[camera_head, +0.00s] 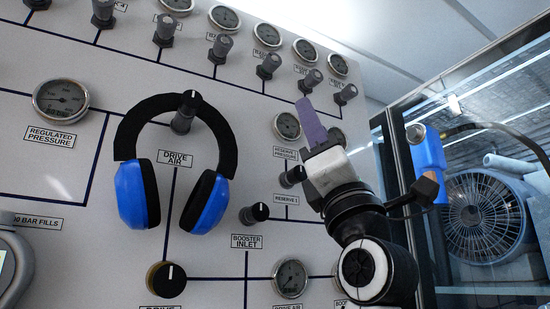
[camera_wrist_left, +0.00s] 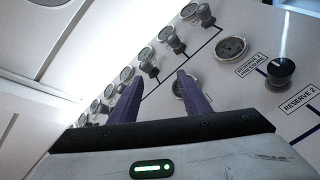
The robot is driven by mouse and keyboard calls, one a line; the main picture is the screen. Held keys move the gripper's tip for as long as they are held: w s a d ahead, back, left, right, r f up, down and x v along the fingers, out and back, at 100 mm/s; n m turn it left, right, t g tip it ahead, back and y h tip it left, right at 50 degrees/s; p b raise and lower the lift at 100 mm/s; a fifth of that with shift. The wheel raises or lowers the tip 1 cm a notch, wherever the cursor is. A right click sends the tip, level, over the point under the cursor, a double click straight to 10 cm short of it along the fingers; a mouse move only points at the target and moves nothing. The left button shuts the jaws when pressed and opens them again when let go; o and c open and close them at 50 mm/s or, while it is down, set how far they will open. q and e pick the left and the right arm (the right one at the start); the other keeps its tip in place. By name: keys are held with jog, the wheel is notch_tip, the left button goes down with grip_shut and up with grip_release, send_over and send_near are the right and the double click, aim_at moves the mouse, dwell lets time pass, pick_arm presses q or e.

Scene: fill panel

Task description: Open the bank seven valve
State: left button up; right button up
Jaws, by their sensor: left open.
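A row of dark bank valve knobs, each under a round gauge, runs along the top of the grey panel. One label near the top left seems to read bank 4; counting along from it, the bank seven valve would be this knob (camera_head: 268,66), but its label is too small to read. My left gripper (camera_head: 305,108) is open with purple fingers, below and right of that knob. In the left wrist view the open fingers (camera_wrist_left: 160,77) point toward the knob row, with nothing between them. Which knob there is bank seven, I cannot tell.
Blue-and-black headphones (camera_head: 178,160) hang on the panel at the drive air knob. The reserve 1 knob (camera_head: 292,176) and booster inlet knob (camera_head: 255,213) lie left of my arm. A reserve 2 knob (camera_wrist_left: 281,70) shows in the wrist view. A fan (camera_head: 485,215) stands behind glass at right.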

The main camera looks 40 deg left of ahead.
aim_at(275, 61)
pick_arm(q)
jog(key=s+a+r+n+h, duration=0.1)
jog(key=s+r+h, duration=0.2)
jog(key=r, duration=0.2)
jog(key=s+r+n+h, duration=0.1)
jog(key=s+r+h, duration=0.2)
jog(key=r, duration=0.2)
jog(key=p+x, duration=0.4)
jog(key=x, duration=0.5)
jog(key=shift+a+r, duration=0.1)
jog(key=shift+r, duration=0.3)
jog(key=shift+w+a+r, duration=0.2)
jog(key=shift+w+a, duration=0.05)
jog(key=shift+w, duration=0.05)
jog(key=shift+c, duration=0.3)
jog(key=c, duration=1)
